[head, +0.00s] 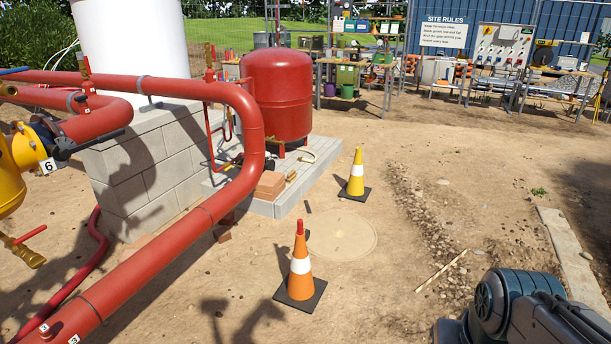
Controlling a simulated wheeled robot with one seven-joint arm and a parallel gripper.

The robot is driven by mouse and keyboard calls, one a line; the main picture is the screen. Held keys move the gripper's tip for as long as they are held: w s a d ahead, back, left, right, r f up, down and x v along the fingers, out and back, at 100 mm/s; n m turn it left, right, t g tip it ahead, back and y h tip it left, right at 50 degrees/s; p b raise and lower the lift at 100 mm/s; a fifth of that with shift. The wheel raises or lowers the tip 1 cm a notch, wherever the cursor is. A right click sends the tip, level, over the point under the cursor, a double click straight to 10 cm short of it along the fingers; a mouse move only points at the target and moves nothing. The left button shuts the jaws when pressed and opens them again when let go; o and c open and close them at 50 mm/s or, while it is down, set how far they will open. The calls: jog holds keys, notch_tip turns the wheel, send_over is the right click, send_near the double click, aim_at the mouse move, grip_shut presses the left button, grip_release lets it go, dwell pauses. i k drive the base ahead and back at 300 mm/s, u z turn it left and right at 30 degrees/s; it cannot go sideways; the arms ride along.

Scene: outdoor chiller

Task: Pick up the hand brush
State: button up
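I cannot make out a hand brush for certain. A small tan and dark object (291,176) lies on the grey block plinth (262,207) beside a stack of bricks (270,185); it is too small to identify. A small dark flat piece (308,207) lies on the ground by the plinth, also unclear. Part of my arm shows at the bottom right, but my gripper is not in view.
Large red pipes (165,248) cross the left side. A red tank (277,95) stands on the plinth. An orange cone (300,265) and a yellow cone (357,176) stand on dirt. Benches (350,62) line the back. The middle right ground is mostly clear.

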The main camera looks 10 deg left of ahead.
aim_at(292, 174)
jog(key=u, duration=0.05)
jog(key=i, duration=6.05)
jog(key=u, duration=2.4)
jog(key=i, duration=0.1)
jog(key=u, duration=0.25)
